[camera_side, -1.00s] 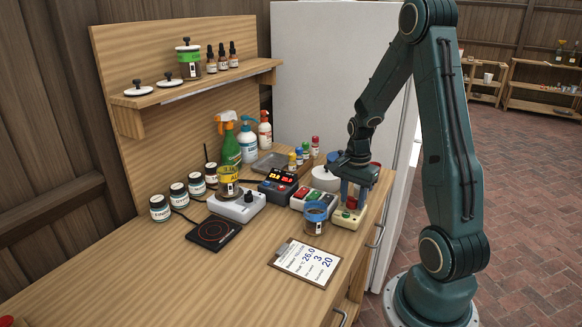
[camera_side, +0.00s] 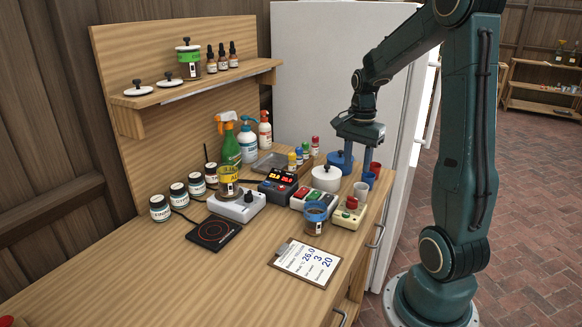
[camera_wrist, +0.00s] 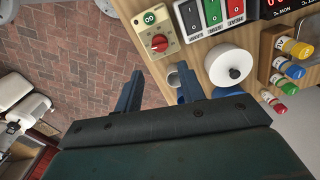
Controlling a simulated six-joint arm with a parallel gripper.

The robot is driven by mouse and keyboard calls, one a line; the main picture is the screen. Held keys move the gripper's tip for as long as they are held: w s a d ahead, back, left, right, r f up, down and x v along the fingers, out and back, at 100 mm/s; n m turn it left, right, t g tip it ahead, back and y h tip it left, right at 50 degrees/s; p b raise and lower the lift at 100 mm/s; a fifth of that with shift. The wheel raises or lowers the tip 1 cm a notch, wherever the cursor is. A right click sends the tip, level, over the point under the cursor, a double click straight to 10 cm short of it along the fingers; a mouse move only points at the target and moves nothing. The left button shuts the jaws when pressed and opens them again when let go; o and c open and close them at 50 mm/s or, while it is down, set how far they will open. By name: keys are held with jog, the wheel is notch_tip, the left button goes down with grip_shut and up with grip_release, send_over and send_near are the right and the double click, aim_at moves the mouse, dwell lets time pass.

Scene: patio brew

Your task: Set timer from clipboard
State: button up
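The timer (camera_side: 349,213) is a small cream box with a red knob, near the bench's right edge. In the wrist view the timer (camera_wrist: 150,25) shows its red knob and a small green display that seems to read 00. The clipboard (camera_side: 304,263) lies flat at the bench's front; its sheet shows 26.0, 3 and 20, with smaller text hard to read. My gripper (camera_side: 358,152) is raised above the back right of the bench, behind and above the timer, touching nothing visible. In the wrist view my gripper (camera_wrist: 158,80) has its blue fingers apart and empty.
A switch box (camera_side: 313,200) and a white lidded pot (camera_side: 326,178) stand beside the timer. Small cups (camera_side: 361,190) line the bench's right edge. A black hot plate (camera_side: 214,232) lies left.

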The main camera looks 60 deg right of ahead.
jog(key=shift+r, duration=1.2)
jog(key=a+r+n+t, duration=0.1)
jog(key=a+r+n, duration=0.15)
jog(key=a, duration=0.25)
jog(key=a+r+n+t+h, duration=0.1)
jog(key=a+r+n, duration=0.1)
jog(key=a+n, duration=0.3)
jog(key=a+r+n+t, duration=0.1)
jog(key=a+r+n, duration=0.15)
jog(key=a, duration=0.35)
jog(key=s+a+n+t+y, duration=0.1)
jog(key=s+a+n+t, duration=0.1)
jog(key=s+a+n, duration=0.4)
jog(key=a+n, duration=0.3)
jog(key=n, duration=0.1)
jog(key=shift+s+a+r+t, duration=0.2)
jog(key=shift+a+t, duration=0.1)
jog(key=shift+a, duration=0.1)
